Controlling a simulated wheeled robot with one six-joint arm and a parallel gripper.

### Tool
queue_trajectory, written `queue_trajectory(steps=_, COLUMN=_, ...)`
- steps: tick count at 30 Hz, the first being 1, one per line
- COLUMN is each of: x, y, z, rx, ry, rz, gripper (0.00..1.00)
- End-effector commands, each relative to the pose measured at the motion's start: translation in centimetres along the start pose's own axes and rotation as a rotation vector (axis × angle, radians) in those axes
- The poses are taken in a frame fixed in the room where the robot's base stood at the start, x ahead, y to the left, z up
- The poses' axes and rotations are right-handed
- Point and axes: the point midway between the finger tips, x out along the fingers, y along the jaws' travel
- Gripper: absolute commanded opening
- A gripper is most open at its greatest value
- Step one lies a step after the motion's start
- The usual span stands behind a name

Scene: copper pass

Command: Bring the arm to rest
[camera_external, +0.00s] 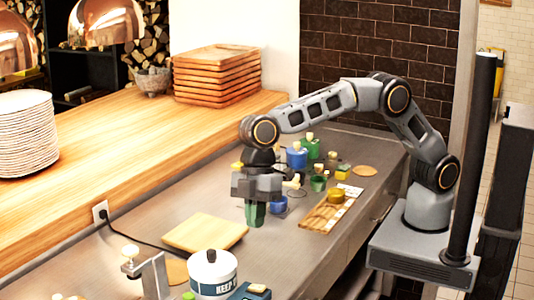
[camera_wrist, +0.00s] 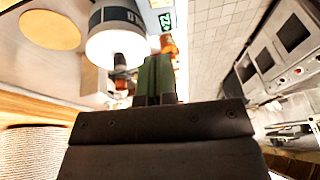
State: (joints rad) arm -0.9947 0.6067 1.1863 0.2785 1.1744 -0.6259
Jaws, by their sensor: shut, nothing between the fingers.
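My arm reaches left from its base at the right side of the counter in the external view. My gripper (camera_external: 254,222) points down above the steel counter (camera_external: 300,245), to the right of a wooden board (camera_external: 205,233). Its green fingers are together with nothing between them. They also show together in the wrist view (camera_wrist: 158,62), side by side. I cannot tell exactly how high the fingertips are above the counter.
A blue cup (camera_external: 278,204) stands close behind my gripper. Blue and green containers (camera_external: 297,158) stand farther back. A wooden tray (camera_external: 318,217) lies to the right. A white pot (camera_external: 212,273) and a grey metal stand (camera_external: 153,274) are in front.

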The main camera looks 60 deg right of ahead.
Motion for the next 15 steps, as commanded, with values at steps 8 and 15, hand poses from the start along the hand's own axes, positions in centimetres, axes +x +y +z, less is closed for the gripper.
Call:
queue_trajectory(steps=8, x=-0.53, y=0.08, z=-0.01, rx=0.000, ry=0.001, rz=0.001, gripper=0.00)
queue_trajectory(steps=15, x=-0.52, y=0.09, z=-0.01, rx=0.000, ry=0.001, rz=0.001, gripper=0.00)
